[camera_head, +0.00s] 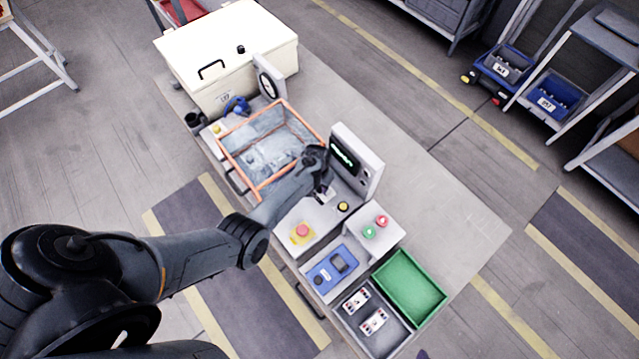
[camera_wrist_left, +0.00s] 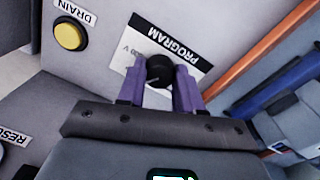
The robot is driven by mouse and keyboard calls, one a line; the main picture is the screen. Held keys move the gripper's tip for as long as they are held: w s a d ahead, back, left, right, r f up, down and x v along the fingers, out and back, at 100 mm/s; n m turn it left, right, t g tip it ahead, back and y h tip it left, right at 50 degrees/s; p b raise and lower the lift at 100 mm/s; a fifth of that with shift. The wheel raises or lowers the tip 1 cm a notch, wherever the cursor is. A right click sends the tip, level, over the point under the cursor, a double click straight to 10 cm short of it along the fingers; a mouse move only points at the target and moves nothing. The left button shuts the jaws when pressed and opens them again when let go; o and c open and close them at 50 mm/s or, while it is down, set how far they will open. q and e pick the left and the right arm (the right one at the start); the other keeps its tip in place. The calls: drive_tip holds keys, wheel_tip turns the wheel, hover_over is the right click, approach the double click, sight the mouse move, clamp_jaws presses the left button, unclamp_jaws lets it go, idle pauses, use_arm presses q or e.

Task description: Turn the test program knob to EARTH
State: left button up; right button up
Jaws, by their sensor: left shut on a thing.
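The black program knob (camera_wrist_left: 159,70) sits on a white plate (camera_wrist_left: 178,42) labelled PROGRAM, seen in the left wrist view. My left gripper (camera_wrist_left: 160,85) has its purple fingers closed on either side of the knob. In the head view my left gripper (camera_head: 325,188) is low at the front of the test unit with the green screen (camera_head: 346,156), and it hides the knob there. The plate's other markings are mostly covered or too small to read, so the EARTH position cannot be made out.
A yellow DRAIN button (camera_wrist_left: 69,35) is beside the plate. An orange-edged enclosure (camera_head: 228,150) stands just left of the gripper. A red button on a yellow base (camera_head: 302,231), a blue device (camera_head: 332,270) and a green tray (camera_head: 409,287) are nearer the front.

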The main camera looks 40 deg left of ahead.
use_arm(q)
drive_tip(key=shift+n, duration=0.5)
drive_tip(key=o, duration=1.1)
drive_tip(key=shift+c, duration=0.2)
drive_tip(key=shift+r, duration=0.15)
wheel_tip(320, 180, up, 10)
drive_tip(key=p, duration=0.2)
drive_tip(key=shift+a+r, duration=0.2)
drive_tip(key=shift+r, duration=0.05)
drive_tip(key=shift+s, duration=0.1)
